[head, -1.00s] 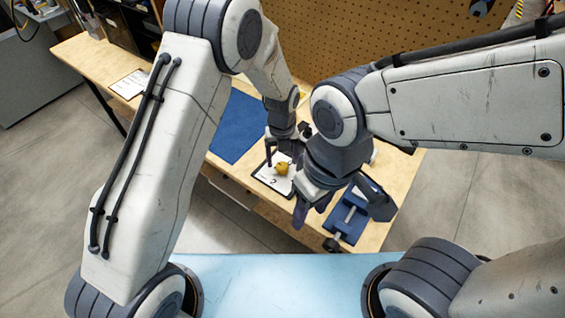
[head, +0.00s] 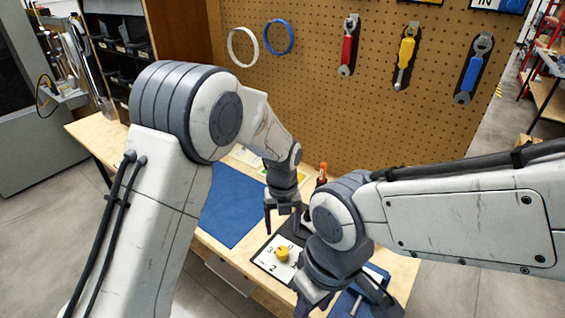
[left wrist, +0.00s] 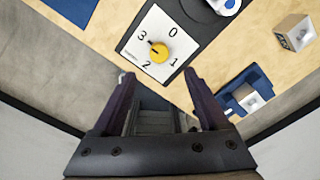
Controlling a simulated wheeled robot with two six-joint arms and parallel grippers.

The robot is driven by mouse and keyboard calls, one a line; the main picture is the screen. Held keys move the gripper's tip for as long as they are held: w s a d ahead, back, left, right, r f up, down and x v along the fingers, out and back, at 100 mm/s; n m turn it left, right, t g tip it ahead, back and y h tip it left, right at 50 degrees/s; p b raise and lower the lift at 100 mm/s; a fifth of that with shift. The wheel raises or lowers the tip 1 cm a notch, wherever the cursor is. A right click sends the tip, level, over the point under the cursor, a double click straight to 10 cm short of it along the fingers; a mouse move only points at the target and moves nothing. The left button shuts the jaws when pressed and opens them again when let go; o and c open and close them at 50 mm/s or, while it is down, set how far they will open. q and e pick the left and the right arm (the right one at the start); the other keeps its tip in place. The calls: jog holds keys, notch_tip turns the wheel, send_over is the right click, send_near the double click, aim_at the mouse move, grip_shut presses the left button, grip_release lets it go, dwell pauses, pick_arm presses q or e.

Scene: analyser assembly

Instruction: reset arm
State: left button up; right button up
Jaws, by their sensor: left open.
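The white dial plate (head: 266,262) carries a yellow knob (head: 282,254) and printed digits. In the left wrist view the plate (left wrist: 150,22) and the knob (left wrist: 159,50) lie beyond my fingertips, and the knob's dark mark is on the side of the 3. My left gripper (head: 284,222) is open and empty above the bench, behind the knob in the head view and apart from it. Its spread jaws also show in the left wrist view (left wrist: 160,82). My right gripper (head: 318,302) is at the lower edge of the head view, partly cut off; its opening is unclear.
A blue mat (head: 232,208) lies left of the plate. A blue fixture (left wrist: 244,98) and a metal cube (left wrist: 295,33) are on the wooden bench. A pegboard (head: 340,110) with hung tools stands behind. The bench's front edge is close.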

pick_arm(q)
jog(key=s+r+n, duration=0.9)
jog(key=s+n, duration=0.3)
jog(key=s+a+r+n, duration=0.1)
jog(key=s+a+n, duration=0.1)
jog(key=s+n, duration=0.5)
jog(key=s+a+r+n+h, duration=0.1)
jog(key=s+a+r+n, duration=0.1)
jog(key=s+n, duration=0.5)
jog(key=shift+s+a+n, duration=0.25)
jog(key=shift+a+n, duration=0.25)
jog(key=shift+d, duration=0.1)
